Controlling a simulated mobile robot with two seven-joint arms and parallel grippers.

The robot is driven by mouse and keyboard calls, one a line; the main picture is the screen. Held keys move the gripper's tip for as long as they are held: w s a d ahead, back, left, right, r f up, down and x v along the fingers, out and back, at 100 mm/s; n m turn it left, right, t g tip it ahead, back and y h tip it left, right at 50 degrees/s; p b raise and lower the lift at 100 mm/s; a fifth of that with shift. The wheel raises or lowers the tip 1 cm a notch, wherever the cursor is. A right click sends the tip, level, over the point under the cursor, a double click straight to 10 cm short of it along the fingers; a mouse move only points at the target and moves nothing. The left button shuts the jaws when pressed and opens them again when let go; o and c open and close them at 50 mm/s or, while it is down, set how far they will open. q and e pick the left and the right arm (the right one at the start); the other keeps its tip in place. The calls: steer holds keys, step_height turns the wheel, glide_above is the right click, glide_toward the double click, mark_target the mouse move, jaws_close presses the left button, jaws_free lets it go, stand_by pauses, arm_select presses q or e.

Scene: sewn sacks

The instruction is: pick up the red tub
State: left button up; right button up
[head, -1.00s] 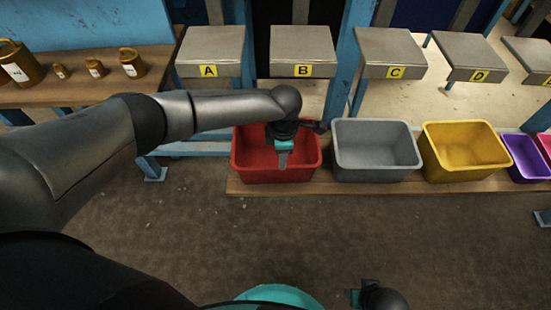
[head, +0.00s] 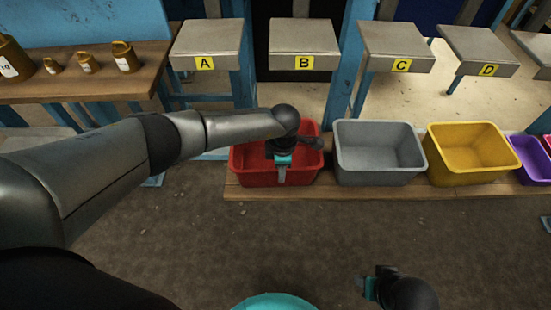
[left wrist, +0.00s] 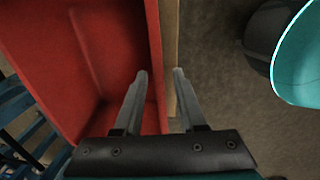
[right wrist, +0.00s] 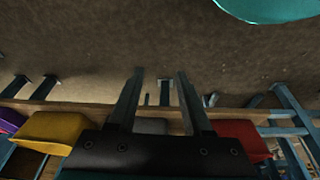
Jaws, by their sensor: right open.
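The red tub (head: 245,165) stands on a low wooden shelf, below platform B and left of the grey tub. In the left wrist view the red tub (left wrist: 100,50) fills the left side. My left gripper (head: 282,182) is at the tub's near rim. Its fingers (left wrist: 160,73) are apart, one over the inside of the tub and one outside, with the rim between them; a gap shows on the outer side. My arm hides part of the tub's inside in the head view. My right gripper (head: 366,287) is open and empty, over the floor, well away from the tub.
A grey tub (head: 378,165) stands close to the right of the red one, then a yellow tub (head: 470,160) and a purple one (head: 530,160). Metal platforms lettered A to D stand behind. Brass weights (head: 85,63) sit on a bench at left. The floor in front is clear.

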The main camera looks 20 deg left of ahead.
arm_select(q)
steer(key=f+b, duration=0.2)
steer(key=f, duration=0.1)
steer(key=f+b, duration=0.1)
steer(key=shift+w+a+f, duration=0.15)
steer(key=shift+w+a, duration=0.1)
steer(key=shift+w, duration=0.05)
steer(key=shift+f+b, duration=0.35)
steer(key=shift+f, duration=0.05)
arm_select(e)
step_height(320, 180, up, 8)
steer(key=t, duration=0.1)
steer(key=shift+w, duration=0.25)
steer(key=shift+f, duration=0.1)
arm_select(q)
jaws_close()
steer(key=shift+w, duration=0.1)
stand_by(0.3)
